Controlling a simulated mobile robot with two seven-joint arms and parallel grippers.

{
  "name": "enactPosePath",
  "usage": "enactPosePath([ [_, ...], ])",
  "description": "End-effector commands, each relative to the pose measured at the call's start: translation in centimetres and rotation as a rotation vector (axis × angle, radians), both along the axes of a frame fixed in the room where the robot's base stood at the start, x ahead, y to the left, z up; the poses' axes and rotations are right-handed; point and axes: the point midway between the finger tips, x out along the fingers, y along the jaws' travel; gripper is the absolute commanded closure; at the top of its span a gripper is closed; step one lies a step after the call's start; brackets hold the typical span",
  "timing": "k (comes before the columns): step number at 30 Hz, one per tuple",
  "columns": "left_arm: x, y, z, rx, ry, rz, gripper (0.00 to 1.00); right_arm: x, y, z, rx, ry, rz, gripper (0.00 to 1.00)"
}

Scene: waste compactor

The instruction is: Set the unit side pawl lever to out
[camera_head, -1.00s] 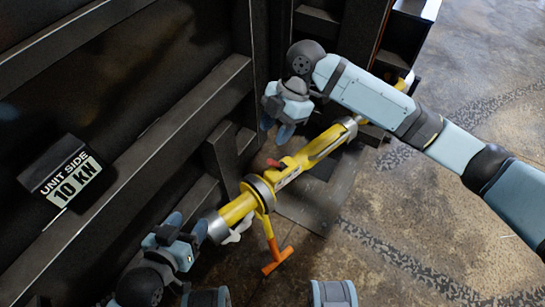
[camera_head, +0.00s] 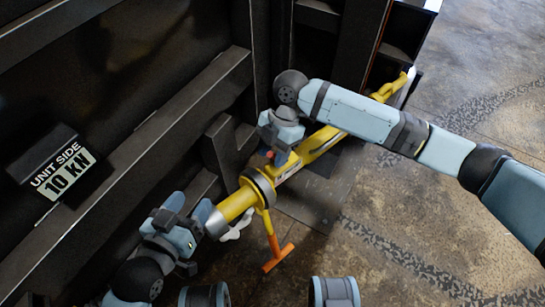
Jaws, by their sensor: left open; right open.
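A yellow ratchet turnbuckle (camera_head: 241,204) runs diagonally along the dark compactor wall, with a dark ring and an orange T-handle (camera_head: 274,254) hanging from it. My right gripper (camera_head: 281,157) is at the middle of the turnbuckle, fingers pointing down over the spot of the small red pawl lever (camera_head: 270,155), of which only a bit shows beside the fingers. Whether they touch it I cannot tell. The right gripper is open. My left gripper (camera_head: 197,218) is open at the lower left end, its fingers beside the silver end of the turnbuckle.
A "UNIT SIDE 10 KN" sign (camera_head: 62,174) is on the dark wall at the left. Dark beams and posts (camera_head: 221,150) stand close behind the turnbuckle. Concrete floor (camera_head: 410,220) at the right is clear.

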Motion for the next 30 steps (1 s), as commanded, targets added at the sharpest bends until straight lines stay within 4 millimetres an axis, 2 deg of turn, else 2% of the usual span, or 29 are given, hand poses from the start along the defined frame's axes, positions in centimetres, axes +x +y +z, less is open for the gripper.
enactPosePath([
  [4, 0.19, -0.34, 0.46, -0.015, -0.021, -0.006, 0.43, -0.26, 0.21, -0.92, 0.0, -0.001, 0.0, 0.58],
  [13, 0.17, -0.44, 0.67, -0.02, -0.029, -0.007, 0.43, -0.32, 0.26, -1.05, 0.0, -0.001, -0.001, 0.58],
  [18, 0.15, -0.39, 0.61, -0.018, -0.026, -0.007, 0.43, -0.31, 0.26, -1.04, 0.0, -0.001, -0.001, 0.97],
  [19, 0.15, -0.38, 0.6, -0.018, -0.026, -0.007, 0.43, -0.32, 0.26, -1.04, 0.0, -0.001, -0.001, 1.0],
  [30, 0.12, -0.08, 0.71, 0.002, -0.007, -0.004, 0.43, -0.22, 0.06, -0.82, 0.027, 0.024, -0.004, 1.0],
])
